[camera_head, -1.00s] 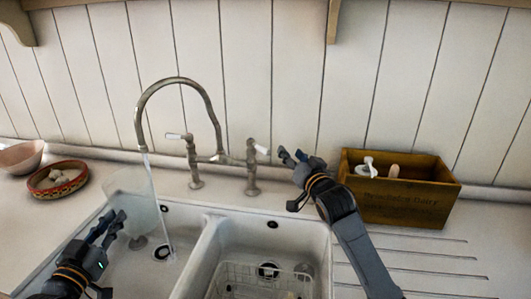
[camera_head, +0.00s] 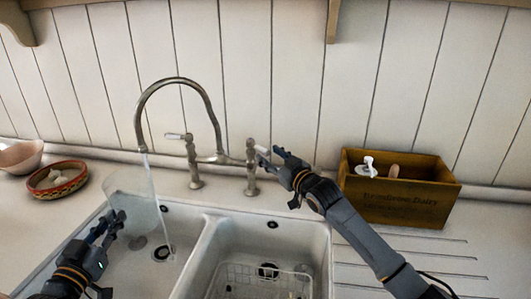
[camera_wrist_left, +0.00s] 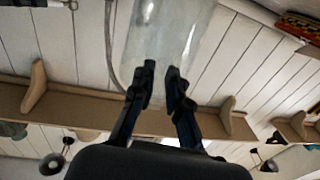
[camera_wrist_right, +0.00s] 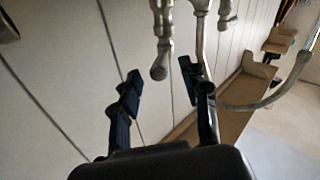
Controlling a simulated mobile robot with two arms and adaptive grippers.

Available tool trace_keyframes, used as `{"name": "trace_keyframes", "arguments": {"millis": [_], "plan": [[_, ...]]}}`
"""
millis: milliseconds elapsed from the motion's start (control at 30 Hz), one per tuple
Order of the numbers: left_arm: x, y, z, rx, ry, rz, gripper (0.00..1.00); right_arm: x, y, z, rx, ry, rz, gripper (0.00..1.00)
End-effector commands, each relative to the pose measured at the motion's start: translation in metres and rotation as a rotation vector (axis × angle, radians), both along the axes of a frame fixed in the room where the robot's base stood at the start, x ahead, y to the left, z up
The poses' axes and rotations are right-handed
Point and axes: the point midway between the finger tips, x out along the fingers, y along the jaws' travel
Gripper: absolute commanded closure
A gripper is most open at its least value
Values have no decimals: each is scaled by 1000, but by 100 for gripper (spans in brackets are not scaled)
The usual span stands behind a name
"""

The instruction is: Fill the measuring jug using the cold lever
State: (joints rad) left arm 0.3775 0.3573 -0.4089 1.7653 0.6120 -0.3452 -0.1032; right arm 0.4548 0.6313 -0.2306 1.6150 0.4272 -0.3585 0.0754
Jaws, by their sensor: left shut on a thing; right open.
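A clear measuring jug (camera_head: 130,187) is over the left sink basin, below the arched spout (camera_head: 150,95). My left gripper (camera_head: 117,222) is shut on it; the jug also shows between the fingers in the left wrist view (camera_wrist_left: 163,35). A water stream (camera_head: 162,215) falls from the spout along the jug's right side; I cannot tell whether it enters the jug. My right gripper (camera_head: 268,157) is open at the right tap lever (camera_head: 262,149). In the right wrist view a lever end (camera_wrist_right: 159,71) lies between the open fingers; contact is unclear. The left lever (camera_head: 175,136) is free. No hot or cold marks are readable.
A wire rack (camera_head: 240,270) sits in the right basin (camera_head: 300,235). A wooden box (camera_head: 405,205) with utensils stands right of the sink. A patterned bowl (camera_head: 45,190) and a pale bowl (camera_head: 15,158) stand at the left. The ridged drainer at the right is clear.

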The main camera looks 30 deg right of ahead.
Motion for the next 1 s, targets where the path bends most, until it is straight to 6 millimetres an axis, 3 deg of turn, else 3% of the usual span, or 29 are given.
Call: {"name": "trace_keyframes", "arguments": {"millis": [233,600,833,1000], "plan": [[0,0,1,-1,-2,0,100,28,3,1,0,-1,-1,55],[0,0,1,-1,-3,0,100,32,4,0,0,0,0,55],[0,0,1,-1,-2,0,100,32,4,0,0,0,-1,100],[0,0,1,-1,-2,0,100,32,3,0,0,0,-2,100]]}}
